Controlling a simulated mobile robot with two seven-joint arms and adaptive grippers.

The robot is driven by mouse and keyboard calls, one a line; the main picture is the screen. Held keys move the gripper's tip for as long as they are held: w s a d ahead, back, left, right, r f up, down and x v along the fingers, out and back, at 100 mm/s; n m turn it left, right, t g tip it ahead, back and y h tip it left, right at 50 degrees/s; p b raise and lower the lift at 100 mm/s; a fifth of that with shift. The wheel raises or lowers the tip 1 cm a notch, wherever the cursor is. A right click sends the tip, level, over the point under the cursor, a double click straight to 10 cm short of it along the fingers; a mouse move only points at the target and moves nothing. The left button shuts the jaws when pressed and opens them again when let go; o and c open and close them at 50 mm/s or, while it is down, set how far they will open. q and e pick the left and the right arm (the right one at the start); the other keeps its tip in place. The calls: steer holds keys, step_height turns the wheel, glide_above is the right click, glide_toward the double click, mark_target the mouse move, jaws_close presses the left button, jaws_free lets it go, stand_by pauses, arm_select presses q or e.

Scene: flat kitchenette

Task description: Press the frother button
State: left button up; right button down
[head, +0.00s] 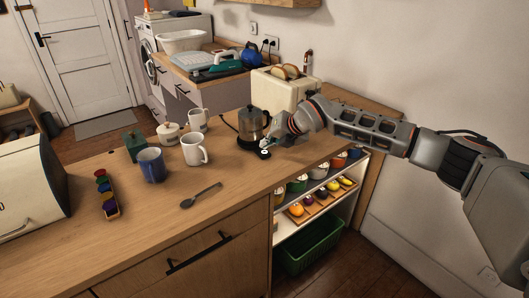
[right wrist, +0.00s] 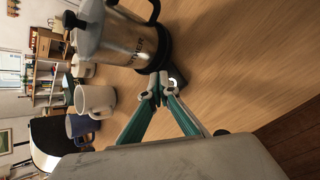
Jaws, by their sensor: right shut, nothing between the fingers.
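My left gripper is out of view.
White mugs (head: 195,149) and a blue mug (head: 151,165) stand left of the frother. A spoon (head: 201,195) lies in front. A cream toaster (head: 284,89) stands behind, near my right arm. An open shelf (head: 318,190) is below the counter's right edge.

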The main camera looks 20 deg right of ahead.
mark_target(266, 152)
steer(key=shift+r+p, duration=1.25)
steer(key=shift+r, duration=1.3)
